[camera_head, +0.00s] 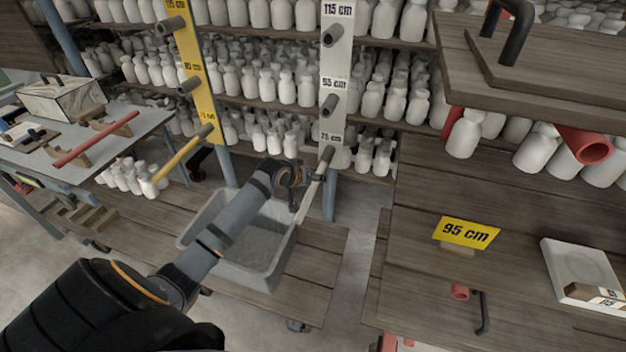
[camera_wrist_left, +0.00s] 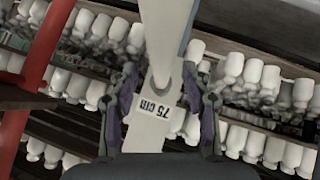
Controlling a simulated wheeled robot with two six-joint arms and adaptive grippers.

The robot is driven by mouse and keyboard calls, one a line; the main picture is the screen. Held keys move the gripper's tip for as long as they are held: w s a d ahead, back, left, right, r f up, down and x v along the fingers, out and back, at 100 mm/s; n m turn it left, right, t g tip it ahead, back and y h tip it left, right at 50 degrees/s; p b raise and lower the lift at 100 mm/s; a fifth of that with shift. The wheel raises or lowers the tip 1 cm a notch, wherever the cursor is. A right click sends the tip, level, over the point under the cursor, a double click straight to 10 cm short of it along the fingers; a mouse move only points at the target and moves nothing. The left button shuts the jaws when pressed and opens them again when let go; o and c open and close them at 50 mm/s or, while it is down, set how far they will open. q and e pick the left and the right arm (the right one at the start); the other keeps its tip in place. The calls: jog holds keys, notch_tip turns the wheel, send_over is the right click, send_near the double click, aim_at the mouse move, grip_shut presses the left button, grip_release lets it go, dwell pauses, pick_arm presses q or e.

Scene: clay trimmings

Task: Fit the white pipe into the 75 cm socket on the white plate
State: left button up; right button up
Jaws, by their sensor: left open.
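The white plate (camera_head: 332,70) stands upright with sockets labelled 115 cm, 95 cm and 75 cm. The white pipe (camera_head: 311,190) slants out from the 75 cm socket, its far end appearing to sit in it. In the left wrist view the white pipe (camera_wrist_left: 166,35) meets the socket (camera_wrist_left: 161,84) above the upside-down 75 cm label (camera_wrist_left: 154,107). How deep it sits is hidden. My left gripper (camera_head: 298,178) is beside the pipe in the head view. In the wrist view its fingers (camera_wrist_left: 165,110) are spread wide, with no contact on the pipe visible. My right gripper is out of view.
A grey tub (camera_head: 262,262) stands below my left arm. A yellow plate (camera_head: 191,65) to the left bears a yellow pipe (camera_head: 185,155) at its lowest socket. A red pipe (camera_head: 97,139) lies on the left table. Shelves of white bottles fill the back.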

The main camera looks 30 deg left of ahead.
pick_arm(q)
jog(key=shift+s+a+r, duration=0.1)
jog(key=shift+s+r, duration=0.05)
jog(key=v, duration=0.7)
dwell(0.7)
